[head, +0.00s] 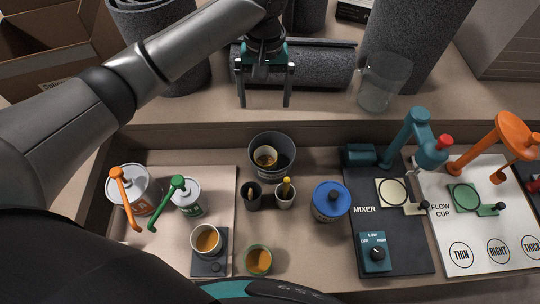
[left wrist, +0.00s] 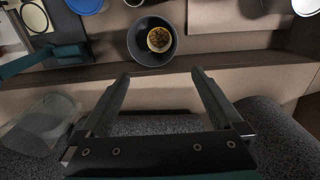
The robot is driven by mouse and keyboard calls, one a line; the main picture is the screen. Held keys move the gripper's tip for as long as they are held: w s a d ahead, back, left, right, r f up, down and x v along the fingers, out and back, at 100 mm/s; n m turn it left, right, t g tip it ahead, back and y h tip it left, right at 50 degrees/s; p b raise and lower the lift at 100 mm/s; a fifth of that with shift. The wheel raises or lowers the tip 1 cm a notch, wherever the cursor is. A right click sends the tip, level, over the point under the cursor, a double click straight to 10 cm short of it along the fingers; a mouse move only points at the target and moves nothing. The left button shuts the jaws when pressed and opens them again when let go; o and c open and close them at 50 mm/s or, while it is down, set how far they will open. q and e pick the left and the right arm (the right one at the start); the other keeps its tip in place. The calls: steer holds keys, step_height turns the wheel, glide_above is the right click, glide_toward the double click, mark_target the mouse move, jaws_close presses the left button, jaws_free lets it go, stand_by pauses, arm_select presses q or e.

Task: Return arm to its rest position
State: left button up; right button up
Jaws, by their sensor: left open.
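My left arm (head: 175,60) reaches in from the left in the head view. Its gripper (head: 262,103) is open and empty, fingers pointing down, above the back ledge in front of a grey roll. In the left wrist view the two fingers (left wrist: 160,85) stand wide apart with nothing between them. Beyond them is a dark grey bucket (left wrist: 152,40) with a used cup (left wrist: 159,40) inside; the bucket also shows in the head view (head: 289,145). My right gripper is in neither view.
Below are cans, a cup on a scale (head: 207,241), a blue-lidded tub (head: 331,201), the mixer (head: 410,140) and the flow cup stand (head: 500,140). A cardboard box (head: 55,40) is at left.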

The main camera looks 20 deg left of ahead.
arm_select(q)
steer(key=shift+r, duration=0.95)
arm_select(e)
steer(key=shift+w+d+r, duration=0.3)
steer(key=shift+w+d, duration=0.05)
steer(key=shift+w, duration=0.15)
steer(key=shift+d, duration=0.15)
arm_select(q)
steer(key=shift+r, duration=0.1)
